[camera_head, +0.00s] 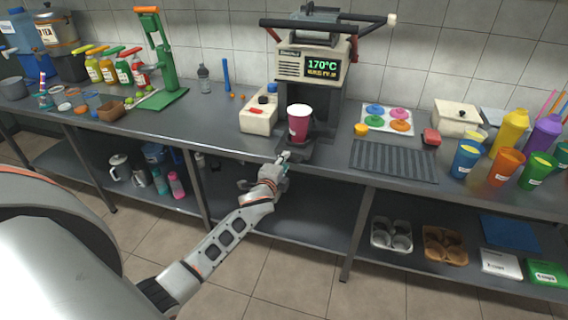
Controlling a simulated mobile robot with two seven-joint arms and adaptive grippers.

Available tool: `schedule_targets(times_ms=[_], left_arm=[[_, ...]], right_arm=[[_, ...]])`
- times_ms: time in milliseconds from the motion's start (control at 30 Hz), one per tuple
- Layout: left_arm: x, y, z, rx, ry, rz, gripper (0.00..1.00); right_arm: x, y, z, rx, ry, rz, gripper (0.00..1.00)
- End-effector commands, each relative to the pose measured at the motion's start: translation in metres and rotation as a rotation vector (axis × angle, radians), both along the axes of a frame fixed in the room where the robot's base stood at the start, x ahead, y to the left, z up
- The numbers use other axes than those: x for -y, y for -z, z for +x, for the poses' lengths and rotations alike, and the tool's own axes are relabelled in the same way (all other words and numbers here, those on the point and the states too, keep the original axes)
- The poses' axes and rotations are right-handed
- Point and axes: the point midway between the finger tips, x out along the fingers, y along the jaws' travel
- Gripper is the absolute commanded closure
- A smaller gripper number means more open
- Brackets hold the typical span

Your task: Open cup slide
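The press machine (312,65) stands at the back middle of the counter, with a lit display reading 170°C. A red cup with a white rim (299,128) stands upright at its front, above a dark base piece (299,154) near the counter's front edge. I cannot make out whether this base piece is the cup slide. My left gripper (283,158) is at the counter's front edge, just below and left of the cup. Its fingers are small and close to the dark base; whether they touch or grip it is unclear. My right gripper is not in view.
A cream box (259,115) sits left of the cup. A ribbed dark mat (394,160) and colored lids (374,110) lie to the right. Several colored cups (506,166) crowd the far right. A lower shelf (315,214) runs beneath the counter.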

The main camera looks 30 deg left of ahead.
Motion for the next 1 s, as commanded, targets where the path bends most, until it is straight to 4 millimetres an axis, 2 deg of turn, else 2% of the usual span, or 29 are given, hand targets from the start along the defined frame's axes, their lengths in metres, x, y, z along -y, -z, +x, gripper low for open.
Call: schedule_targets(times_ms=[133, 267, 700, 833, 1000], left_arm=[[0.001, 0.0, -0.002, -0.001, 0.001, 0.0, 0.74], [0.003, -0.002, -0.012, -0.001, 0.001, 0.001, 0.74], [0.021, -0.019, -0.088, -0.001, 0.0, 0.0, 0.74], [0.025, -0.023, -0.104, -0.001, 0.001, 0.0, 0.74], [0.027, -0.025, -0.113, 0.0, 0.0, 0.0, 0.74]], right_arm=[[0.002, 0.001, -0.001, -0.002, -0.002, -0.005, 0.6], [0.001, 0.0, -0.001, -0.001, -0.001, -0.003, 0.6], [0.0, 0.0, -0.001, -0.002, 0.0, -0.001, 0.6], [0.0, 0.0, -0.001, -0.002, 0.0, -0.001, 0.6], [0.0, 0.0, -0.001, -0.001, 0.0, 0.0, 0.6]])
